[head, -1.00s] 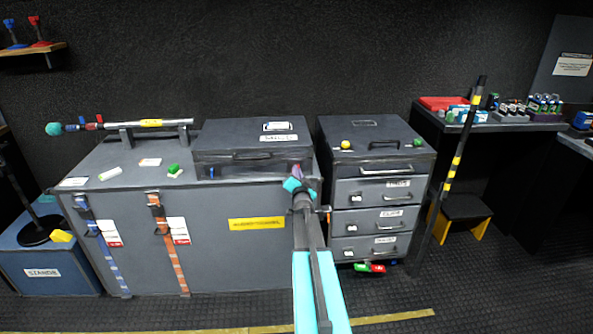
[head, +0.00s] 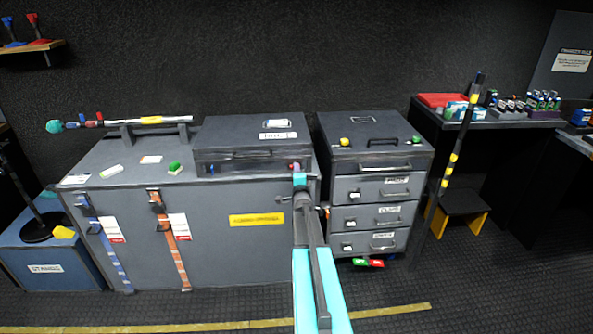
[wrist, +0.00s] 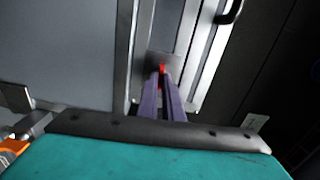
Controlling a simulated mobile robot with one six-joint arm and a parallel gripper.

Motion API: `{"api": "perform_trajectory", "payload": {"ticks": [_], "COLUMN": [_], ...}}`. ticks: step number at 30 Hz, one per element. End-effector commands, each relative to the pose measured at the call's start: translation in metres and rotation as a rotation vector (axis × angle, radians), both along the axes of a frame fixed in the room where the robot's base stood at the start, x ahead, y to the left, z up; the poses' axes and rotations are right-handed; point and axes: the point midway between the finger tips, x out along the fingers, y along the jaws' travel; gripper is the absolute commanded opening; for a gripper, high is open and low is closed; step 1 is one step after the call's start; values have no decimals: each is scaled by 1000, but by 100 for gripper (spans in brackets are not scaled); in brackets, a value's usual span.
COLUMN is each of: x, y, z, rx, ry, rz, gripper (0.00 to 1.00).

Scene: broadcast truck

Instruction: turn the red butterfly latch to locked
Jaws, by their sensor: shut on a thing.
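The red butterfly latch (wrist: 162,69) is a small red piece on a metal plate in the wrist view, mostly hidden between my purple fingers. My gripper (wrist: 163,77) is shut on it from the front. In the head view, a small spot of red (head: 294,166) shows at the right end of the upper case's front, just above the teal part of my wrist. My fingers are mostly hidden there. Which way the latch points cannot be told.
The dark upper case (head: 250,137) stands on a large grey trunk (head: 200,250). A blue latch (head: 211,169) is on the case's front left. A drawer unit (head: 372,195) stands close to the right of my arm. The floor in front is clear.

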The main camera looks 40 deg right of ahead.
Motion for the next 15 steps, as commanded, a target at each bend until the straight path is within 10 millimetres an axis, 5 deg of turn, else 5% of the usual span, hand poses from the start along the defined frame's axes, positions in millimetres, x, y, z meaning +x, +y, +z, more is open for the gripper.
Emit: {"api": "perform_trajectory", "payload": {"ticks": [15], "x": [0], "y": [1], "z": [0], "rx": [51], "ry": [-43], "rz": [1], "gripper": [0]}}
